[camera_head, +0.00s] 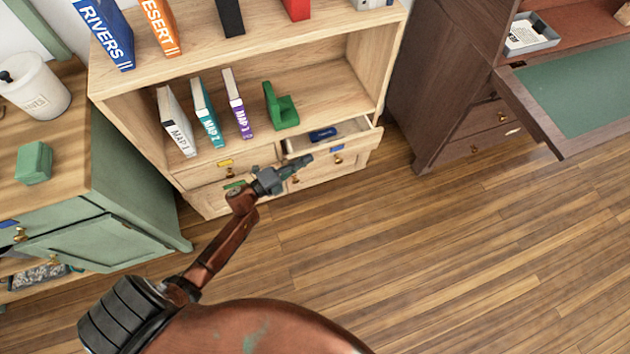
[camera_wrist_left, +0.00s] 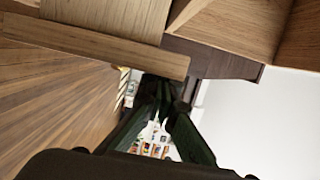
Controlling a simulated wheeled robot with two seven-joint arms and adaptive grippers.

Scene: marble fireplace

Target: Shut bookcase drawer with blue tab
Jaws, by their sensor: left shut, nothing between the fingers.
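The bookcase drawer with the blue tab (camera_head: 337,148) is the upper right of the drawers and stands open, its front (camera_head: 358,144) pulled out from the bookcase. A dark blue item (camera_head: 323,134) lies inside it. My left gripper (camera_head: 308,158) is shut and empty, its tips at the left part of that drawer's front. I cannot tell whether they touch it. In the left wrist view the closed fingers (camera_wrist_left: 160,88) point past a wooden board that looks like a drawer front (camera_wrist_left: 90,42). My right gripper is not in view.
The yellow-tab drawer (camera_head: 225,163) beside it looks shut. Books and a green bookend (camera_head: 281,106) stand on the shelf above. A green cabinet (camera_head: 125,200) is at left and a dark desk (camera_head: 455,100) at right. The floor (camera_head: 420,240) in front is clear.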

